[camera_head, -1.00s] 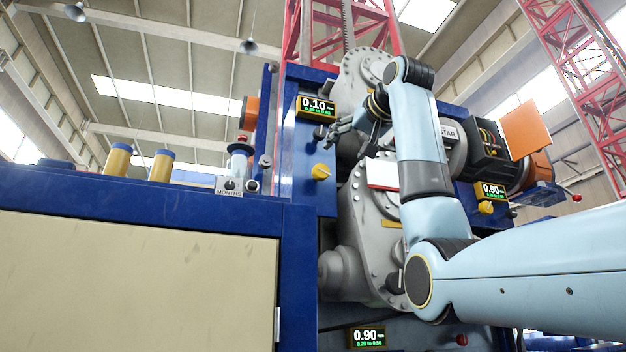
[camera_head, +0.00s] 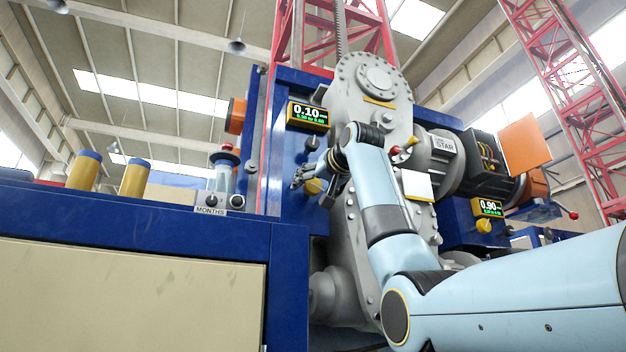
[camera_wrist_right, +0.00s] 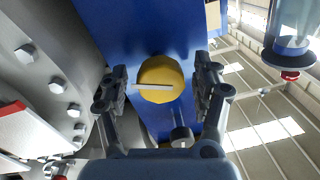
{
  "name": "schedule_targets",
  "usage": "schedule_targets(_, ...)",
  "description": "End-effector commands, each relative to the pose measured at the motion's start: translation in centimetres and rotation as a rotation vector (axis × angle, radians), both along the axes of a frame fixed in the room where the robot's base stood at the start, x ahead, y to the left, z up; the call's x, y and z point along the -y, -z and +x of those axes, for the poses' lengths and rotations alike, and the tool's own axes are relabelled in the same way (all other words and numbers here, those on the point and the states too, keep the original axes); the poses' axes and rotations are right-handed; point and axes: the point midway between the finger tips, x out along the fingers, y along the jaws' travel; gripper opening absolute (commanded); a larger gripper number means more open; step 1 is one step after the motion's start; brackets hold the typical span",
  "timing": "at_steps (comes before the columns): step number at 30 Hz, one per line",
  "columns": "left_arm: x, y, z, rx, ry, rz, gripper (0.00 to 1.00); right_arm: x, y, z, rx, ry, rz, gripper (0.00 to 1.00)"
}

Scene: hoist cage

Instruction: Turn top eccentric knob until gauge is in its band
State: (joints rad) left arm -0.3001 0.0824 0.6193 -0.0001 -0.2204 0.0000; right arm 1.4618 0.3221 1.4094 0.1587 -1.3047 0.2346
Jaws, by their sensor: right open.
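The top gauge (camera_head: 308,114) on the blue panel reads 0.10, with a small green band line under it. The yellow knob (camera_head: 314,187) below it is partly covered by my right gripper (camera_head: 303,177). In the right wrist view the round yellow knob (camera_wrist_right: 160,72) has a white line lying nearly level across it. My right gripper (camera_wrist_right: 163,82) is open, with one finger on each side of the knob. Small gaps seem to show between the fingers and the knob; I cannot tell if either touches. My left gripper is not in view.
A small dark knob (camera_wrist_right: 181,136) sits close to the yellow one, near my right finger. A grey bolted gear housing (camera_wrist_right: 40,70) stands close on the left in the wrist view. Another gauge (camera_head: 488,207) reads 0.90, with a yellow knob (camera_head: 484,226) below it.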

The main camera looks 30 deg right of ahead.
Motion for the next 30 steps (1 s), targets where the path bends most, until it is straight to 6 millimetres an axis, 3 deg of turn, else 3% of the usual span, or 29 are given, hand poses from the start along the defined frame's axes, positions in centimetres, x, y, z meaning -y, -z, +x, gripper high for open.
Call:
schedule_targets(3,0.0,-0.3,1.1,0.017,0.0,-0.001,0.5,0.0,0.0,0.4,0.0,0.0,0.0,0.66)
schedule_targets(9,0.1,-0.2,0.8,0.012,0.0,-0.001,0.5,0.0,0.1,0.4,0.0,0.0,0.0,0.66)
schedule_targets(22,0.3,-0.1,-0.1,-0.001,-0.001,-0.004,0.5,0.0,0.0,0.3,0.0,0.0,0.0,0.11)
schedule_targets(30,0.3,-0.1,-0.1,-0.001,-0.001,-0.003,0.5,0.0,0.0,0.3,-0.007,-0.001,-0.028,0.09)
